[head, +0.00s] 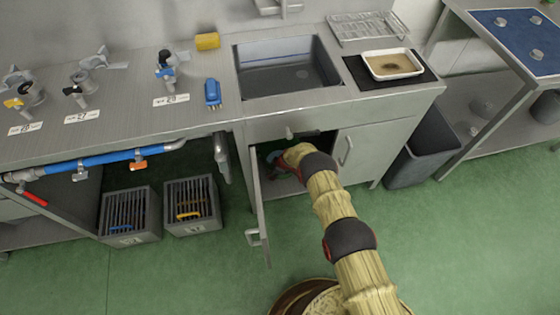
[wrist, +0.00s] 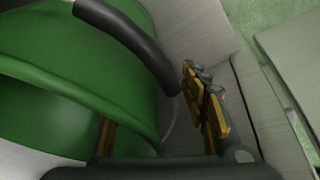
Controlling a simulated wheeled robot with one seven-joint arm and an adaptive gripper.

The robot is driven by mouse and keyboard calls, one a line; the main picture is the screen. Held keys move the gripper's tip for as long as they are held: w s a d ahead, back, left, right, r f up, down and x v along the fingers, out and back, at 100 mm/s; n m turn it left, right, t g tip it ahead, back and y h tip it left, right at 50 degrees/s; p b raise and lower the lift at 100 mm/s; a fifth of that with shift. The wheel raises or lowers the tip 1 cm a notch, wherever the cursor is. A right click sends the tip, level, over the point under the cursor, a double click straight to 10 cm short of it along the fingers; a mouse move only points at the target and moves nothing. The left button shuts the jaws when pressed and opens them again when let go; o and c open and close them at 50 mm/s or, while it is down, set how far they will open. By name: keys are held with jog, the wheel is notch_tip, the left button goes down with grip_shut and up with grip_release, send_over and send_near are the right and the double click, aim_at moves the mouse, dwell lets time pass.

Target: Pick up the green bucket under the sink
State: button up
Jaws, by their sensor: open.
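The green bucket (wrist: 60,75) fills the left of the wrist view, close to the camera, with a dark handle or grip (wrist: 130,40) across its upper part. My gripper (wrist: 155,120) is open. One yellow-faced finger (wrist: 205,105) stands to the right of the bucket; the other shows only partly, at the bucket's lower edge. I cannot tell whether either finger touches the bucket. In the head view my arm reaches into the open cupboard under the sink (head: 287,75); the bucket is not clearly visible there and the gripper is mostly hidden in shadow.
The cupboard's left door (head: 257,215) stands open beside my arm; the right door (head: 372,155) is shut. A pale cupboard wall (wrist: 270,105) is close to the right finger. Two slatted crates (head: 130,215) stand left, a grey bin (head: 422,148) right. The green floor in front is clear.

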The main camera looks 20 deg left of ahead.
jog(key=shift+r, duration=0.1)
jog(key=shift+c, duration=0.4)
grip_shut()
dwell(0.7)
jog(key=shift+w+a+r, duration=0.1)
